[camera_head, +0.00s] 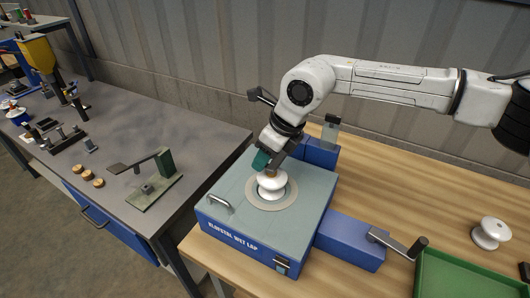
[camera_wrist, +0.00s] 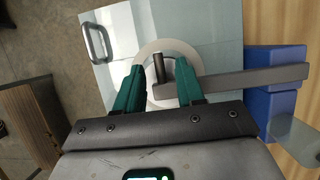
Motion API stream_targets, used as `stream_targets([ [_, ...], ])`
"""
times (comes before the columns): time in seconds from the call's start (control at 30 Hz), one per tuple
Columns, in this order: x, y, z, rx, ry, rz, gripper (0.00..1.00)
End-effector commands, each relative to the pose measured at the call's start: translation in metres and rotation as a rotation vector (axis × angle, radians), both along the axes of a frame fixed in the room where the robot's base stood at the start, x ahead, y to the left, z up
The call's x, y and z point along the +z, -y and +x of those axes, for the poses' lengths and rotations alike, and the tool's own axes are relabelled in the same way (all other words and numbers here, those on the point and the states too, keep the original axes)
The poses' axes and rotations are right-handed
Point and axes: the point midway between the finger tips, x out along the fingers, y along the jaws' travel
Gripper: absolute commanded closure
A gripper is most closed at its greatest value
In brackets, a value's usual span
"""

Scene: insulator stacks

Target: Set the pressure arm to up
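The pressure arm is a grey bar (camera_wrist: 245,84) reaching from a blue block over the white insulator. It lies low and roughly level across the insulator, with a short dark upright grip (camera_wrist: 159,68) near its free end. In the head view, the white insulator (camera_head: 271,186) sits on the round plate of the blue wet lap machine (camera_head: 231,213). My gripper (camera_wrist: 160,66) is above the insulator with teal fingers apart, one on each side of the grip. I see gaps between the fingers and the grip. My wrist hides much of the bar in the head view.
A second white insulator (camera_head: 490,233) stands on the wooden table at right, near a green tray (camera_head: 460,278). A crank handle (camera_head: 398,243) sticks out at the machine's right. The grey bench (camera_head: 120,140) at left holds a green lever device (camera_head: 155,178) and small parts.

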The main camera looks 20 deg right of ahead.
Motion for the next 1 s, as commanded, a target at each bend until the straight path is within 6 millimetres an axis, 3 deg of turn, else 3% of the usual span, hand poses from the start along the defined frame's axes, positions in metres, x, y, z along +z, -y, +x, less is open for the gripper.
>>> stream_targets([
  [0.3,-0.0021,-0.0005,0.0007,0.000,0.000,0.000,0.63],
  [0.7,-0.0018,-0.0005,0.0007,0.000,0.000,0.000,1.00],
  [1.0,-0.0017,-0.0004,0.0007,0.000,0.001,0.001,1.00],
])
